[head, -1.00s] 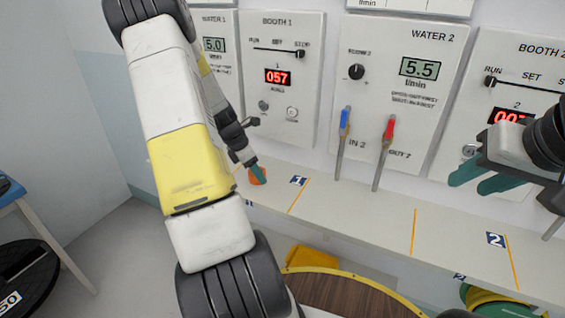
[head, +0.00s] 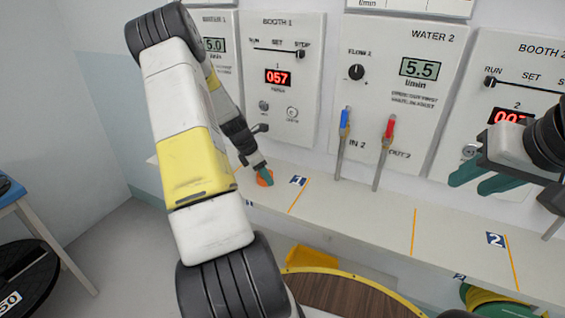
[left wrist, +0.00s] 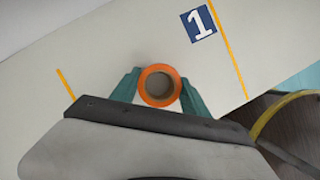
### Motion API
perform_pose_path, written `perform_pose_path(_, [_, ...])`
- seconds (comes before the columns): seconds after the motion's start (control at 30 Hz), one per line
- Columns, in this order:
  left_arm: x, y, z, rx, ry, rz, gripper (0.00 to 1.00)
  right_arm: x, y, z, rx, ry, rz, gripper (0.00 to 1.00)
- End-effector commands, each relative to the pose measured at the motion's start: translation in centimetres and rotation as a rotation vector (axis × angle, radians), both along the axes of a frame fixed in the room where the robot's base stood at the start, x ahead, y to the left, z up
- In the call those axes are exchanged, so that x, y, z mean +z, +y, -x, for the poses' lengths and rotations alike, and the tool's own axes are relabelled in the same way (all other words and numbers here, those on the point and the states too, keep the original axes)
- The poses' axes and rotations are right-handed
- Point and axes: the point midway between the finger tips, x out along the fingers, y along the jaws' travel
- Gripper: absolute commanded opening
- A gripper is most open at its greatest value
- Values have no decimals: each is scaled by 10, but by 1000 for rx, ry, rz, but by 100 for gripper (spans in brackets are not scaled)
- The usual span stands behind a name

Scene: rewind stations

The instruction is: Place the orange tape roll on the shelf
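The orange tape roll (left wrist: 142,92) lies with its round opening facing the left wrist camera, between the two green fingers of my left gripper (left wrist: 160,84). Both fingertips appear to touch its sides. In the head view the roll (head: 262,182) is at the left end of the pale shelf (head: 355,208), left of the "1" label, and my left gripper (head: 265,174) partly covers it. It is at or just above the shelf surface; I cannot tell which. My right gripper (head: 476,184) is empty at the right, its green fingers apart, in front of the booth 2 panel.
Blue (head: 344,125) and red (head: 390,128) handled hoses stand behind the shelf. Orange lines and number labels (head: 495,240) mark the shelf. Its middle is clear. A brown round top with a yellow rim (head: 345,290) lies below, and a blue table (head: 14,192) stands at left.

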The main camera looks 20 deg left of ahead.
Motion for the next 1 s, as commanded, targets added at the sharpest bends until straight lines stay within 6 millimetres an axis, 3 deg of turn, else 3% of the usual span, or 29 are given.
perform_pose_path(0.03, [0, 0, 0, 0, 0, 0, 62, 0, 0, 0, 0, 0, 0, 36])
perform_pose_path(0.1, [0, 0, 0, 0, 0, 0, 74, 0, 0, 0, 0, 0, 0, 36])
perform_pose_path(0.53, [9, 2, 2, 1, -1, -3, 74, 0, 0, 0, 0, 0, 0, 36])
perform_pose_path(1.0, [94, 26, 27, 2, -3, -3, 74, 0, 0, 0, 0, 0, 0, 36])
